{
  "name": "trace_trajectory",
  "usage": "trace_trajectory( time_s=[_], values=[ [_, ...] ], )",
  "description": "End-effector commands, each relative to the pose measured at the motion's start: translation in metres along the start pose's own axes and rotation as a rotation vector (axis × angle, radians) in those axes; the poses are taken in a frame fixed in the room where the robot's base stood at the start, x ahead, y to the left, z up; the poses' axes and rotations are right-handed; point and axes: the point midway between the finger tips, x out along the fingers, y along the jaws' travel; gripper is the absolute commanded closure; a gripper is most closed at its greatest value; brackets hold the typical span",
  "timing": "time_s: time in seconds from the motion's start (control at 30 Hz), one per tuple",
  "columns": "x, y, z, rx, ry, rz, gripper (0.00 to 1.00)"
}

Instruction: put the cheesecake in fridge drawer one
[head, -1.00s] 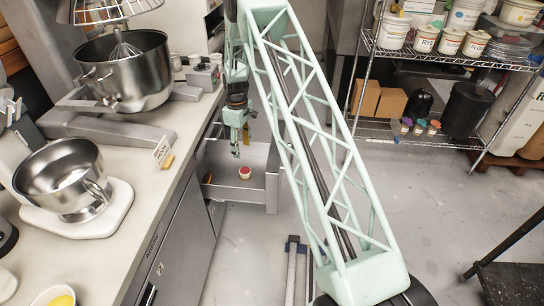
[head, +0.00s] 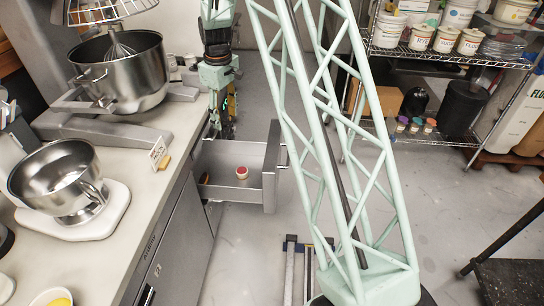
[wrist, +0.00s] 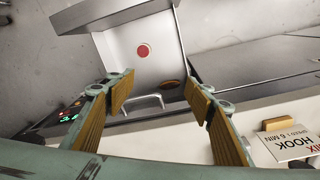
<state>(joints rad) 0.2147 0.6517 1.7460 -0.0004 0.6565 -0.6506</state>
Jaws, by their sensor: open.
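A small round cake with a red top and pale side (head: 241,172), which looks like the cheesecake, sits upright on the floor of an open drawer (head: 270,168) under the counter. In the wrist view the cake (wrist: 144,51) shows from above, apart from the drawer walls. My gripper (head: 222,128) is near the counter edge, at the drawer's inner end, apart from the cake. In the wrist view my gripper (wrist: 160,93) has its fingers spread with nothing between them. I cannot read a number on the drawer.
A brown object (wrist: 169,84) lies at the drawer's inner end. The counter (head: 128,222) holds a mixer (head: 120,75), a steel bowl on a scale (head: 62,180) and a sign card (head: 158,153). A wire shelf (head: 430,60) stands right.

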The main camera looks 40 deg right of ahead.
Motion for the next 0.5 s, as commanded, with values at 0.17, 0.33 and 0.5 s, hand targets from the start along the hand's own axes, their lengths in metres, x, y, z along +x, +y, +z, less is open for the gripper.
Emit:
trace_trajectory(
  time_s=[0.17,0.33,0.5],
  values=[
    [-0.040,-0.018,0.009,0.021,0.012,0.007,0.51],
    [-0.075,-0.035,0.018,0.043,0.024,0.014,0.51],
    [-0.108,-0.054,0.030,0.065,0.035,0.020,0.51]
  ],
)
